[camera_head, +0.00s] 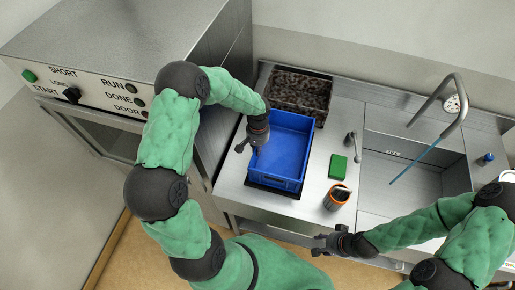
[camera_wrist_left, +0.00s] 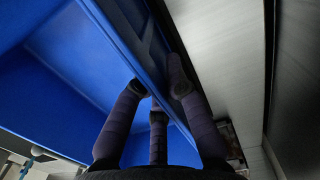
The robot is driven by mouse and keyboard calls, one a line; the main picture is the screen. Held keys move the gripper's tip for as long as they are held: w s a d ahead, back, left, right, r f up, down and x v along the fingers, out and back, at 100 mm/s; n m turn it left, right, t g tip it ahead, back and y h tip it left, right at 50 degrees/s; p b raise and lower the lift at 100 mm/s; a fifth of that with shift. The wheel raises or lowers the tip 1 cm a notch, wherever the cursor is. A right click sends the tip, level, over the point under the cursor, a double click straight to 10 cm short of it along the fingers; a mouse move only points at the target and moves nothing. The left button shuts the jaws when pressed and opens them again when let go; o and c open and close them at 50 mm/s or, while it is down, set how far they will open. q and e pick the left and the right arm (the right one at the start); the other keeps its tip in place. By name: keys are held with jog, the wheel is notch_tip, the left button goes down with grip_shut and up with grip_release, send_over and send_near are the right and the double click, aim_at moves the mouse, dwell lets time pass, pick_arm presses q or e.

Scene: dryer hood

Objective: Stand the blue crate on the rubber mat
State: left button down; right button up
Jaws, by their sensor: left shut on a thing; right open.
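The blue crate (camera_head: 285,148) is upright and empty on the left part of the steel counter. The black rubber mat (camera_head: 270,188) shows as a dark strip along the crate's near edge; the crate hides the rest. I cannot tell whether the crate's base touches the mat. My left gripper (camera_head: 248,146) is shut on the crate's left wall; in the left wrist view its fingers (camera_wrist_left: 155,92) sit on both sides of the blue wall (camera_wrist_left: 125,45). My right gripper (camera_head: 318,244) is open and empty in front of the counter's near edge.
A dark speckled crate (camera_head: 301,92) stands behind the blue crate. The steel dishwasher (camera_head: 115,60) stands close on the left.

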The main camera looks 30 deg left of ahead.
pick_arm(q)
jog(key=shift+f, duration=0.1)
jog(key=c, duration=1.3)
grip_release()
jog(key=shift+f, duration=0.1)
jog(key=r, duration=1.2)
jog(key=shift+w+a+r, duration=0.1)
jog(key=shift+w+r, duration=0.1)
jog(key=shift+w, duration=0.1)
